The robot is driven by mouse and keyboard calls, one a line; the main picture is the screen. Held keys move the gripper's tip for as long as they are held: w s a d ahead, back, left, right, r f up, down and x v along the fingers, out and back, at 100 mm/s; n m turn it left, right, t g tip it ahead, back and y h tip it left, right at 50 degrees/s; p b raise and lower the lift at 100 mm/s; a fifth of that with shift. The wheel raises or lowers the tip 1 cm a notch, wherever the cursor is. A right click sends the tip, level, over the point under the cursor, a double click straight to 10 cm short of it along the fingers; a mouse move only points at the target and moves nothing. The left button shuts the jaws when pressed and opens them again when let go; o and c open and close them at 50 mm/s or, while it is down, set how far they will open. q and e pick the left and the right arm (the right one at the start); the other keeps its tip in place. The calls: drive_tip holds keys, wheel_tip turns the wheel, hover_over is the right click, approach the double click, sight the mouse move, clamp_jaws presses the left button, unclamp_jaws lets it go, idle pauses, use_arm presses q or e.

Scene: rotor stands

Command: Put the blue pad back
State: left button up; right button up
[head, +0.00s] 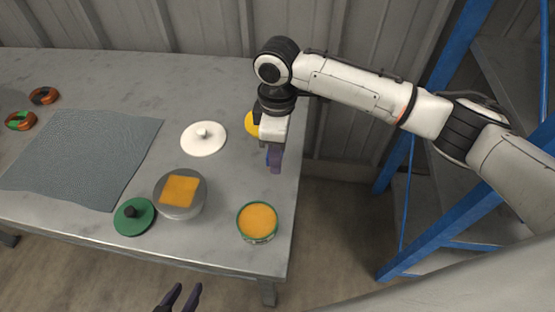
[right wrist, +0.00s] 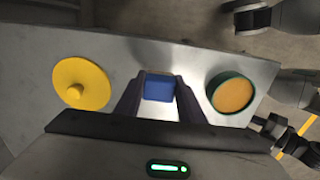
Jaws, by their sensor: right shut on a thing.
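The blue pad (right wrist: 158,88) is a small blue block between the fingers of my right gripper (right wrist: 158,80) in the right wrist view. In the head view my right gripper (head: 274,160) points down near the table's right edge and hides most of the pad. Whether the pad touches the table is hard to tell. A grey round pot (head: 181,212) bears an orange-yellow square pad (head: 180,190). A green round tin (head: 258,238) has an orange top (head: 257,220). My left gripper (head: 182,293) is at the bottom edge, empty, fingers apart.
A white knobbed lid (head: 203,145), a green lid (head: 130,224) with a black knob and a yellow knobbed lid (right wrist: 80,82) lie on the grey table (head: 100,75). A dark mat (head: 85,155) covers the left. Blue shelving (head: 425,205) stands right.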

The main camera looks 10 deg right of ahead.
drive_tip(key=shift+f, duration=1.4)
drive_tip(key=shift+f, duration=0.15)
drive_tip(key=o, duration=0.9)
drive_tip(key=shift+o, duration=0.2)
wheel_tip(320, 180, up, 12)
drive_tip(key=shift+r+p, duration=0.2)
drive_tip(key=shift+p, duration=0.1)
